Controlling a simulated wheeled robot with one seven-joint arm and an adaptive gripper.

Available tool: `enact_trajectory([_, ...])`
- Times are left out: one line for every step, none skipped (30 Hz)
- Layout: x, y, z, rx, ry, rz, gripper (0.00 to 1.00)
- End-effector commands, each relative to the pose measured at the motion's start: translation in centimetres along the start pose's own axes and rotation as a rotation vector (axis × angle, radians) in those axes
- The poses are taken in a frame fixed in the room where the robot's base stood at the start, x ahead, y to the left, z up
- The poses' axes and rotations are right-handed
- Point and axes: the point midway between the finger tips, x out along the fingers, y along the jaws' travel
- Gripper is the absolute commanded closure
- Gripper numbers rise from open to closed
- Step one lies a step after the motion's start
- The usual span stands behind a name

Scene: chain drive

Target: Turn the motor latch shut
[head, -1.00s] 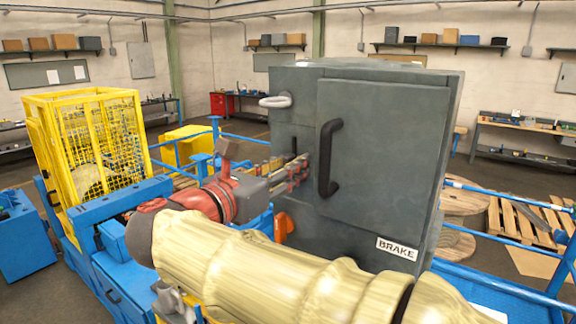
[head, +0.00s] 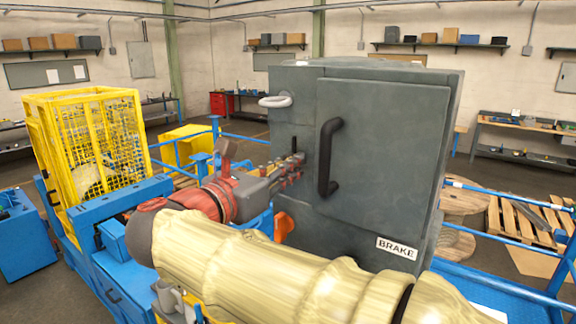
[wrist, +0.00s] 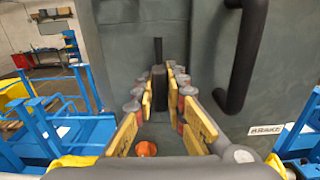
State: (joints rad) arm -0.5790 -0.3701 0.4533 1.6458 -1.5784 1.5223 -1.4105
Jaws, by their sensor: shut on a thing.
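The motor latch shows as a dark upright piece on the face of a large grey cabinet. In the wrist view the latch (wrist: 158,78) stands between the fingers of my gripper (wrist: 160,92), with a thin black upper part rising above it. In the head view the top of the latch (head: 294,157) shows just above my gripper (head: 288,174). My gripper is shut on the latch, its yellow-padded fingers on either side. The lower part of the latch is hidden by the fingers in the head view.
The grey cabinet (head: 385,180) has a big black door handle (head: 327,158) close to the right of my gripper and a BRAKE label. An orange part (head: 284,226) is below. Blue rails and a yellow cage (head: 100,140) stand left.

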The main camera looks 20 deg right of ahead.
Motion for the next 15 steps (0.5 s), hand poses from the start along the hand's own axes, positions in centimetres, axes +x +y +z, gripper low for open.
enact_trajectory([-0.01, 0.01, 0.01, 0.005, 0.000, 0.001, 1.00])
enact_trajectory([-0.01, 0.01, 0.00, 0.009, 0.000, 0.001, 1.00])
enact_trajectory([-0.01, 0.01, -0.01, 0.015, 0.000, 0.001, 1.00])
enact_trajectory([-0.01, 0.00, -0.03, 0.022, 0.000, 0.001, 1.00])
enact_trajectory([-0.01, 0.00, -0.04, 0.031, 0.000, 0.001, 1.00])
enact_trajectory([-0.01, -0.01, -0.06, 0.046, -0.001, 0.001, 1.00])
enact_trajectory([-0.01, -0.02, -0.08, 0.058, -0.001, 0.001, 1.00])
enact_trajectory([-0.01, -0.03, -0.10, 0.072, -0.001, 0.001, 1.00])
enact_trajectory([-0.01, -0.04, -0.14, 0.094, -0.001, 0.001, 1.00])
enact_trajectory([-0.01, -0.05, -0.16, 0.111, -0.001, 0.001, 1.00])
enact_trajectory([-0.01, -0.06, -0.19, 0.132, -0.001, 0.001, 1.00])
enact_trajectory([-0.01, -0.08, -0.23, 0.160, -0.001, 0.001, 1.00])
enact_trajectory([-0.01, -0.09, -0.25, 0.184, -0.001, 0.001, 1.00])
enact_trajectory([-0.01, -0.11, -0.27, 0.209, -0.001, 0.001, 1.00])
enact_trajectory([-0.01, -0.13, -0.29, 0.243, -0.001, 0.001, 1.00])
